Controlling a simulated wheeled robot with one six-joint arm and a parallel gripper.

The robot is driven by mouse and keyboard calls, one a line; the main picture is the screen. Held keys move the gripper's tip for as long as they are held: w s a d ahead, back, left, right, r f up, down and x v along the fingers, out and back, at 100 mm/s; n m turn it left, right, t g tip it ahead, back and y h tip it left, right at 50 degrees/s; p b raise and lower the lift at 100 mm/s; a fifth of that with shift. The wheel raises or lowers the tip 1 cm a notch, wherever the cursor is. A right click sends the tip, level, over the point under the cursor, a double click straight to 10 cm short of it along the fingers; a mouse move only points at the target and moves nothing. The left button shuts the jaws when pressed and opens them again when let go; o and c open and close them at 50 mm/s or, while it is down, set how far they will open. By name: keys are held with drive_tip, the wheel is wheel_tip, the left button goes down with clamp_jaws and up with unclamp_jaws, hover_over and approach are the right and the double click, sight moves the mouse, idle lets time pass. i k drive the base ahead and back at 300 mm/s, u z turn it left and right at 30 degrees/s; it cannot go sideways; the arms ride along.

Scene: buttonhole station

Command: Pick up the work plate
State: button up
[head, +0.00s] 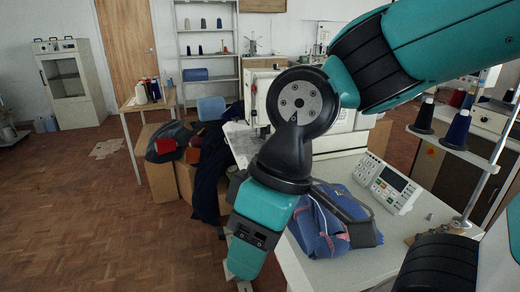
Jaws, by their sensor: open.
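My gripper (243,265) hangs in the middle foreground, pointing down past the left edge of the white work table. It is open; its fingertips are mostly hidden behind its teal housing, and I see nothing held. I cannot make out a work plate for certain. My arm covers part of the table and the machine behind it.
Folded blue garments (335,220) lie on the white table (310,268), left of a control panel (388,184). A white sewing machine (260,100) stands behind my arm. Thread cones (457,130) stand at right. Dark cloth (210,165) drapes over boxes. Floor at left is free.

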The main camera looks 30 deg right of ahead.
sight(242, 143)
drive_tip(key=u, duration=0.05)
drive_tip(key=k, duration=0.3)
drive_tip(key=z, duration=0.75)
drive_tip(key=i, duration=0.55)
drive_tip(key=u, duration=0.2)
drive_tip(key=k, duration=1.7)
drive_tip(key=u, duration=0.9)
drive_tip(key=i, duration=4.45)
